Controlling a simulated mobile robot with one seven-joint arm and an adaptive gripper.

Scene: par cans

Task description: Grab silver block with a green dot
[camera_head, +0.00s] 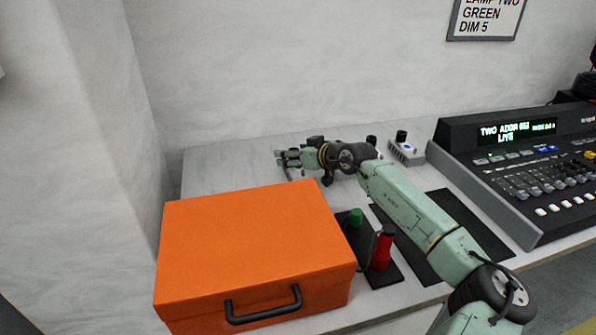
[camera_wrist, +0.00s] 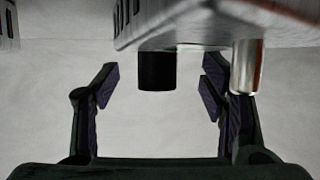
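My gripper (camera_head: 290,158) is over the far part of the table, behind the orange case, pointing left in the head view. In the wrist view its two fingers (camera_wrist: 160,85) are spread apart with nothing held. A silver-grey block (camera_wrist: 215,22) fills the top of the wrist view, with a black cylinder (camera_wrist: 157,70) and a shiny metal cylinder (camera_wrist: 246,66) sticking out of it. The black cylinder appears between the fingers, touching neither. No green dot shows on this block. A small light-grey block (camera_head: 406,152) with a black knob and a blue mark stands right of my wrist.
A large orange case (camera_head: 250,245) with a black handle takes up the front left. A green-topped item (camera_head: 355,217) and a red cylinder (camera_head: 382,250) stand on a dark mat beside it. A lighting console (camera_head: 530,170) stands at right. A sign (camera_head: 487,18) hangs on the wall.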

